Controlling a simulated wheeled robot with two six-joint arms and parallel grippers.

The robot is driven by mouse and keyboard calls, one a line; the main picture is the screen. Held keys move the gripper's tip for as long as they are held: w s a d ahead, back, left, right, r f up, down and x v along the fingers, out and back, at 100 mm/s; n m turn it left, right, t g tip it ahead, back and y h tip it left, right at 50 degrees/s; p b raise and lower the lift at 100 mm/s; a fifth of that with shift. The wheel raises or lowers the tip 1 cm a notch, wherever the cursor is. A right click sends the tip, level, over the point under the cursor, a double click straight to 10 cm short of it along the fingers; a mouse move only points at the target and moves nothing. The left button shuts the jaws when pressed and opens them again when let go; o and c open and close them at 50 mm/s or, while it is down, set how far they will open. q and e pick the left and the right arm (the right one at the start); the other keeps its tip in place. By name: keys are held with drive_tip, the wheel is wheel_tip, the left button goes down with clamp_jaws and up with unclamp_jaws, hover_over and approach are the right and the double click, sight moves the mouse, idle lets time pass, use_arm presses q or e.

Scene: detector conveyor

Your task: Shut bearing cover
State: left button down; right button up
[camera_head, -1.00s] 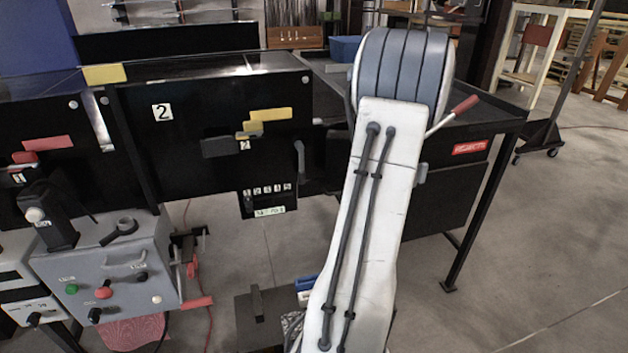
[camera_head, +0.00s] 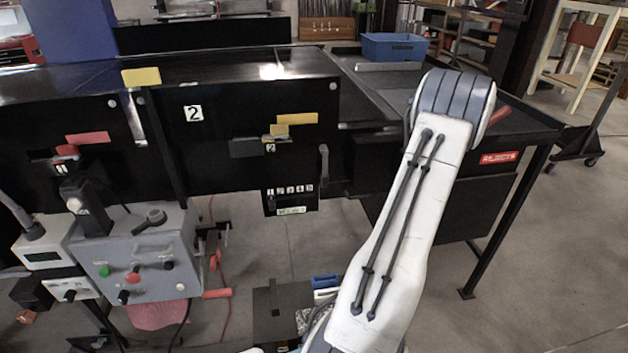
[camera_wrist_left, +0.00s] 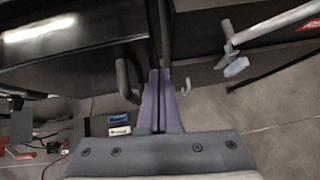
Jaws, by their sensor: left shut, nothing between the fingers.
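No part is marked as the bearing cover, so I cannot tell which one it is. The black conveyor panel marked 2 (camera_head: 225,155) has a yellow-topped latch (camera_head: 290,130) and a dark upright handle (camera_head: 323,163) at its right edge. In the left wrist view, my left gripper (camera_wrist_left: 157,78) is shut and empty. A dark curved handle (camera_wrist_left: 124,82) shows just left of its fingers, and a small hook (camera_wrist_left: 185,87) just right of them. In the head view, the gripper is hidden while a white arm link of mine covers the conveyor's right end. My right gripper is not in view.
A grey control box (camera_head: 145,258) with buttons stands at the lower left. A blue bin (camera_head: 394,47) sits on the table behind my arm. A crank rod (camera_wrist_left: 275,22) shows at upper right in the wrist view.

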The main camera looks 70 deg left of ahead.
use_arm(q)
drive_tip(key=shift+a+r, duration=0.15)
drive_tip(key=shift+a, duration=0.05)
idle(0.5)
drive_tip(key=s+d+r+b, duration=0.1)
drive_tip(key=d+r+b, duration=0.1)
drive_tip(key=d, duration=0.3)
drive_tip(key=s+d+r+b, duration=0.1)
drive_tip(key=d+r, duration=0.3)
drive_tip(key=d, duration=0.2)
drive_tip(key=shift+d+r+b, duration=0.15)
drive_tip(key=shift+r+b, duration=0.25)
